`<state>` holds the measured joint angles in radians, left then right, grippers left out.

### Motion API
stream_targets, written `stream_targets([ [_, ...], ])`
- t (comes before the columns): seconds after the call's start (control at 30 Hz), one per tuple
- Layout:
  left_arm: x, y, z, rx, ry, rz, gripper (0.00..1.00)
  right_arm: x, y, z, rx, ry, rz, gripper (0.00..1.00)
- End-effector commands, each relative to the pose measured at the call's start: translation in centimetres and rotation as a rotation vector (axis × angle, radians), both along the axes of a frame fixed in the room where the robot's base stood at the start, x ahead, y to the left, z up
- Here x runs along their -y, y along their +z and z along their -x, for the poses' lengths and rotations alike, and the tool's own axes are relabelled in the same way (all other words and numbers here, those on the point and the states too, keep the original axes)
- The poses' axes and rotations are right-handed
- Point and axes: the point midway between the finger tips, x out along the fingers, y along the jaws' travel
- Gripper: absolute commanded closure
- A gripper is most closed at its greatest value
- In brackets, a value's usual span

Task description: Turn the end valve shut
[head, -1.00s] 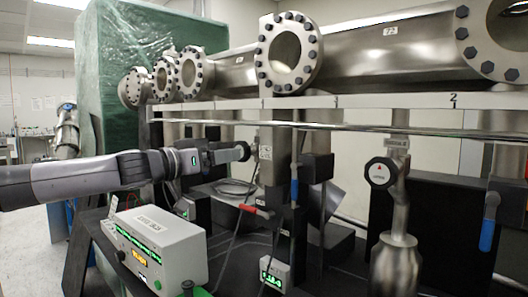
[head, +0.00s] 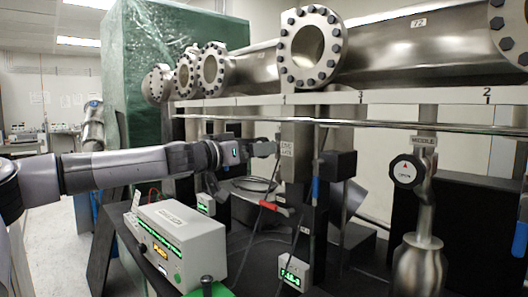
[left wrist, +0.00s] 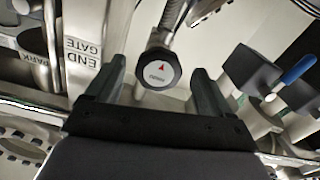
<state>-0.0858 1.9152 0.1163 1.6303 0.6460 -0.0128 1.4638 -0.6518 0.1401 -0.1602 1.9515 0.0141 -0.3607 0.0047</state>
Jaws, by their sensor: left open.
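The end valve's knob (left wrist: 157,70) shows in the left wrist view as a black round knob with a pale face and a red arrow, on a metal stem. A label reading END GATE (left wrist: 80,48) is left of it. My left gripper (left wrist: 158,72) is open, one finger to each side of the knob in that view; whether they touch it I cannot tell. In the head view my left gripper (head: 264,148) reaches in from the left, close to the labelled post (head: 297,165), and mostly hides the knob. My right gripper is not in view.
A similar knob marked MIDDLE (head: 407,171) is to the right. A metal rail (head: 400,124) runs just above my gripper. Below are a grey controller box (head: 168,240), a small display box (head: 294,272) and loose cables. Blue-handled parts (left wrist: 298,69) stand nearby.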

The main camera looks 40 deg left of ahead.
Motion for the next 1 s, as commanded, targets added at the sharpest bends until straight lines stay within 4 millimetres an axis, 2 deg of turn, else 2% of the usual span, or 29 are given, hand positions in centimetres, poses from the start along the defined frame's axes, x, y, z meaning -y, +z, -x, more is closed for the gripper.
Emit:
stream_targets([
  [0.5, 0.3, -0.1, -2.9, -0.001, -0.001, 0.000, 0.18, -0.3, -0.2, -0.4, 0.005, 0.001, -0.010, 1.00],
  [0.97, 0.4, 0.0, -3.3, 0.000, -0.003, 0.002, 0.18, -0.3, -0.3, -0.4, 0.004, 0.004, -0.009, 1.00],
  [1.0, 0.4, 0.0, -3.3, 0.000, -0.003, 0.002, 0.31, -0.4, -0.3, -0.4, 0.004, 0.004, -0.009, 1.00],
])
